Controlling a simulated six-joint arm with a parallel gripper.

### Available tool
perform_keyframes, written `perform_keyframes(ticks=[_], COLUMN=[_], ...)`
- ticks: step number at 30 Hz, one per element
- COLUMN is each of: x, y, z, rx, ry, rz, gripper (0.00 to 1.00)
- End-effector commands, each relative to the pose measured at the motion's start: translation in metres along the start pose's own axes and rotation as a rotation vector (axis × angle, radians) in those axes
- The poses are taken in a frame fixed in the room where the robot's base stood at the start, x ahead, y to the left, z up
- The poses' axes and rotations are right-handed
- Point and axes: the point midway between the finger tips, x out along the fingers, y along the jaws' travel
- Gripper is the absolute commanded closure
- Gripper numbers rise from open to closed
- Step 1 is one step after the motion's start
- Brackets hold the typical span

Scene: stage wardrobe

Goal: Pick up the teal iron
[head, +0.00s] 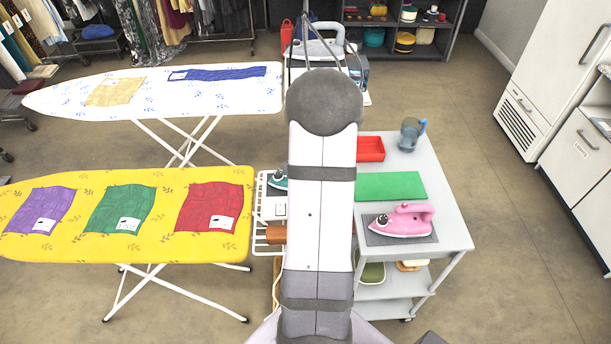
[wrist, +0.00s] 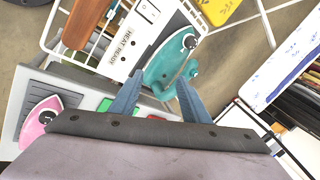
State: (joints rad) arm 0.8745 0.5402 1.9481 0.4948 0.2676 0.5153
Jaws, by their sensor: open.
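The teal iron (wrist: 165,62) shows in the wrist view ahead of my gripper, resting on a rest beside a white wire rack. My gripper (wrist: 155,92) is open, with its two blue-grey fingers apart and the iron's near end close to the gap between their tips. I cannot tell whether they touch it. In the head view only a small part of the teal iron (head: 278,177) shows at the left of my arm, which hides the rest. My gripper is hidden there.
Ironing boards (head: 110,172) stand left.

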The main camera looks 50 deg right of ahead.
Motion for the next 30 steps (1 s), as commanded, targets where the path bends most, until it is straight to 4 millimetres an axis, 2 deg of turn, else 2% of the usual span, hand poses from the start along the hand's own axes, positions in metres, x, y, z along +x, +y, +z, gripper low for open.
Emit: perform_keyframes(ticks=[1,3,6,10,17,24,30], x=[-0.002,-0.004,-0.006,-0.007,-0.004,0.014,0.018], y=[-0.014,-0.024,-0.029,-0.032,-0.031,-0.032,-0.032], z=[-0.012,-0.025,-0.036,-0.041,-0.04,-0.042,-0.042], rx=[0.092,0.217,0.352,0.447,0.481,0.478,0.478], ry=[0.039,0.079,0.115,0.128,0.124,0.124,0.123], rz=[-0.041,-0.083,-0.12,-0.14,-0.14,-0.139,-0.139], gripper=[0.58,0.58,0.58,0.58,0.58,0.58,0.58])
